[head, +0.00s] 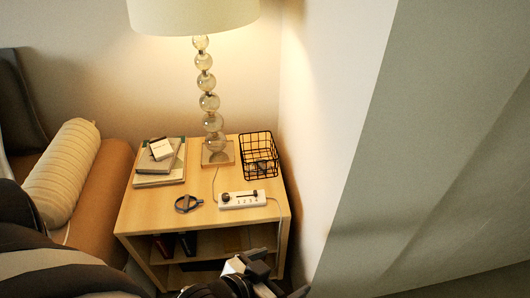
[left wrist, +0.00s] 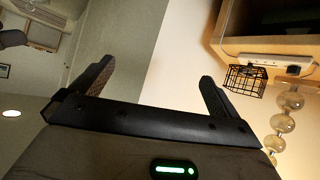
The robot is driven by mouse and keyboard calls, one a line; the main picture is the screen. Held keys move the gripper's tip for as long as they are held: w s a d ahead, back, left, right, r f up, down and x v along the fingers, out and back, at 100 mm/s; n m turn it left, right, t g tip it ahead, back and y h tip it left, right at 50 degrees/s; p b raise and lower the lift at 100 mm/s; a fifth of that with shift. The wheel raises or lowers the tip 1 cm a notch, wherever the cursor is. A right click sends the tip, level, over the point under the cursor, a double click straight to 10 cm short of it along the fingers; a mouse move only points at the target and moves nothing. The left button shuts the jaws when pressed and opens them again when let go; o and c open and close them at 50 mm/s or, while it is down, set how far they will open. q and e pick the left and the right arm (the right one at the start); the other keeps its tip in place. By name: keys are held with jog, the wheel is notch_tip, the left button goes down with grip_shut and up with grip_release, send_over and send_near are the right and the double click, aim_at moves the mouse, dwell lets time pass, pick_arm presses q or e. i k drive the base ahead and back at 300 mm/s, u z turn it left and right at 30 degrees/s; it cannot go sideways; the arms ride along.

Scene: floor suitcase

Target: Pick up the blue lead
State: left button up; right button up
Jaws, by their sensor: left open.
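The blue lead (head: 188,204) looks like a small dark-blue coil lying on the nightstand's wooden top, left of the white power strip (head: 242,199). My left gripper (head: 281,274) is at the bottom of the head view, by the front right of the nightstand and apart from the lead. In the left wrist view my left gripper (left wrist: 155,86) has its two fingers spread with nothing between them. The lead cannot be made out in that view. My right gripper is in neither view.
The wooden nightstand (head: 150,220) carries a lamp (head: 210,103), stacked books (head: 152,178) and a black wire basket (head: 258,158). A wall (head: 325,110) rises close on the right. A bed with a cream bolster (head: 65,170) is at left. The tabletop left of the coil is clear.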

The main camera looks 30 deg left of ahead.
aim_at(187, 198)
jog(key=u, duration=1.75)
